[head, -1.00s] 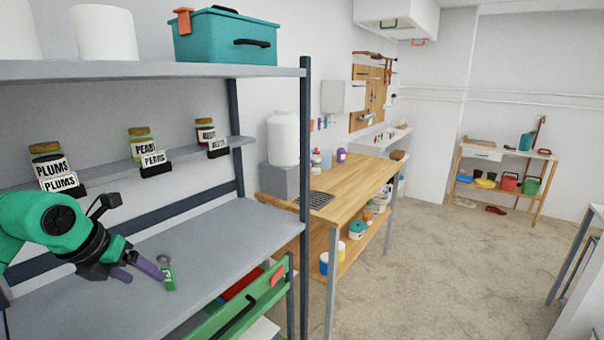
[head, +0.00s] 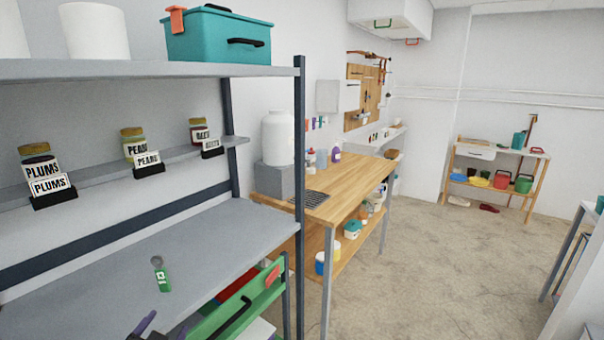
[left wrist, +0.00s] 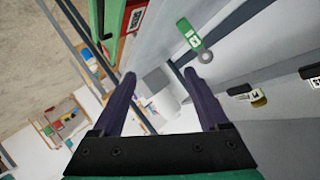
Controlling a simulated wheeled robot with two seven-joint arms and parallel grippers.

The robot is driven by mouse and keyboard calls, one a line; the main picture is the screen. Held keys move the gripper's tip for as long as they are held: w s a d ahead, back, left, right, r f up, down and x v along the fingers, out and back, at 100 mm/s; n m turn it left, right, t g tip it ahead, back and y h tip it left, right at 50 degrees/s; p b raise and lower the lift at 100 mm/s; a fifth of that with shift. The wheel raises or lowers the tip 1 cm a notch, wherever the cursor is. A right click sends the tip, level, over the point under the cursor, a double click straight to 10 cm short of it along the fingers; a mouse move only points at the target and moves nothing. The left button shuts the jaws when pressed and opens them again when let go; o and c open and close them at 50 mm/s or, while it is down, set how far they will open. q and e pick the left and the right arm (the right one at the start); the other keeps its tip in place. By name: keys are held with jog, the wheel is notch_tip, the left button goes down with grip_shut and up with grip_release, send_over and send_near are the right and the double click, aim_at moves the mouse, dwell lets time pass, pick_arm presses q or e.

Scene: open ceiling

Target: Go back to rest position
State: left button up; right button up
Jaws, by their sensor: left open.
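My left gripper (head: 155,328) shows only in part at the bottom edge of the head view, in front of the grey shelf. In the left wrist view its two purple fingers (left wrist: 160,76) are spread apart with nothing held between them. A green tag with a grey ring (head: 162,278) lies on the lower grey shelf board (head: 215,245), apart from the gripper. The tag also shows in the left wrist view (left wrist: 189,35), beyond the fingertips. My right gripper is in neither view.
Jars labelled plums (head: 40,165), pears and beets stand on the narrow ledge behind. A teal box (head: 215,38) sits on the top shelf. A green crate (head: 245,305) is below the board. A wooden workbench (head: 345,185) stands right; open floor (head: 450,260) lies beyond.

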pick_arm(q)
jog(key=s+d+f+n+g+h, duration=0.1)
jog(key=s+d+f+g+h, duration=0.15)
jog(key=s+f+g, duration=0.45)
jog(key=s+d+f+n+g+h, duration=0.1)
jog(key=s+d+f+g, duration=0.2)
jog(key=s+f, duration=0.7)
jog(key=s+f+g, duration=0.1)
jog(key=s+f, duration=0.1)
jog(key=f, duration=1)
jog(key=s+f, duration=0.2)
jog(key=f, duration=0.9)
jog(key=s+a+f+g, duration=0.1)
jog(key=s+a+f, duration=0.2)
jog(key=s+f, duration=0.9)
jog(key=s, duration=0.3)
jog(key=shift+a+f+y, duration=0.25)
jog(key=shift+a+y, duration=0.05)
jog(key=shift+y, duration=0.05)
